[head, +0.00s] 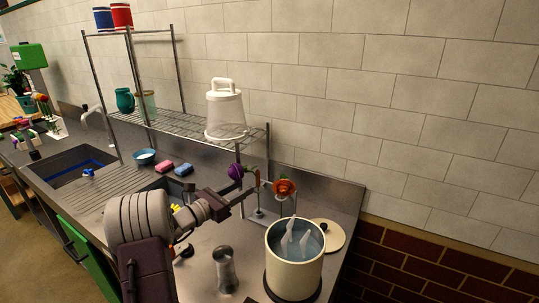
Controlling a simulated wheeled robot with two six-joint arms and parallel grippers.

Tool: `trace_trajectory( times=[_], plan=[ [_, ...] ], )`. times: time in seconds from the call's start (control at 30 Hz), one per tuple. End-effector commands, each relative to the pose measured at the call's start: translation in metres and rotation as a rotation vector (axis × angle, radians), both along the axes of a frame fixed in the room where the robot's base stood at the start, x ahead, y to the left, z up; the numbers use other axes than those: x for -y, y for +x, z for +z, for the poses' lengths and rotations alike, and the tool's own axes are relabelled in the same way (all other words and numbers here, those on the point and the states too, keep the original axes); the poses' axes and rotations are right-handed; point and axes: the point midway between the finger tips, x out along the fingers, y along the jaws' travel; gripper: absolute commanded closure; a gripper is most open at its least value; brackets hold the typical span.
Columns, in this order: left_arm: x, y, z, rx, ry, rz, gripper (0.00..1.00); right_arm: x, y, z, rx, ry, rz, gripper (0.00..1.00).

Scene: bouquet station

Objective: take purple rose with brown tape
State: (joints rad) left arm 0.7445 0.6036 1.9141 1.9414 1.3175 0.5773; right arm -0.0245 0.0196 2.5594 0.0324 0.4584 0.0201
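A purple rose (236,171) shows just above the tip of my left gripper (246,186), close to a small stand. Its stem and any brown tape on it are too small or hidden to make out. My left gripper reaches in from the lower left. Its fingers are dark and small here, and I cannot tell whether they are apart or closed on the stem. A red-orange flower (285,187) stands just right of the gripper. My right gripper is not in view.
A cream bucket (293,268) of water with pale pieces in it stands front right. A metal cup (225,270) stands left of it. A wire shelf (188,122) with a white lidded pot (225,112) is behind. A sink (72,169) and pink (164,167) and blue (183,169) sponges lie left.

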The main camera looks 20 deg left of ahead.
Motion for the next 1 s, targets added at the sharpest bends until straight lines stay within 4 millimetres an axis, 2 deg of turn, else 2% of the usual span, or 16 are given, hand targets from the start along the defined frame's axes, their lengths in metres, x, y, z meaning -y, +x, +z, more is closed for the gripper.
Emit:
trace_trajectory(
  times=[0.13, 0.3, 0.47, 0.7, 0.97, 1.0],
  plan=[
    [0.003, 0.007, 0.001, 0.001, 0.002, -0.003, 0.61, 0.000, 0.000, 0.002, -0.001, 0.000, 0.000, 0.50],
    [0.014, 0.032, 0.001, 0.001, 0.002, -0.004, 0.61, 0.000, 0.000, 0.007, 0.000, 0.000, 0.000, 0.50],
    [0.016, 0.041, 0.001, 0.000, 0.002, -0.003, 0.61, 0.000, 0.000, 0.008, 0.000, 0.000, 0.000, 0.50],
    [0.028, 0.081, 0.003, 0.000, 0.002, -0.004, 0.61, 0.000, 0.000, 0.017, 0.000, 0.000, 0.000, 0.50],
    [0.029, 0.087, 0.001, -0.001, 0.003, -0.002, 0.61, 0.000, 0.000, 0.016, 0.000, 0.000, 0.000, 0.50],
    [0.030, 0.086, 0.001, -0.001, 0.003, -0.002, 0.66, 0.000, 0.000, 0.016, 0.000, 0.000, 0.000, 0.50]
  ],
)
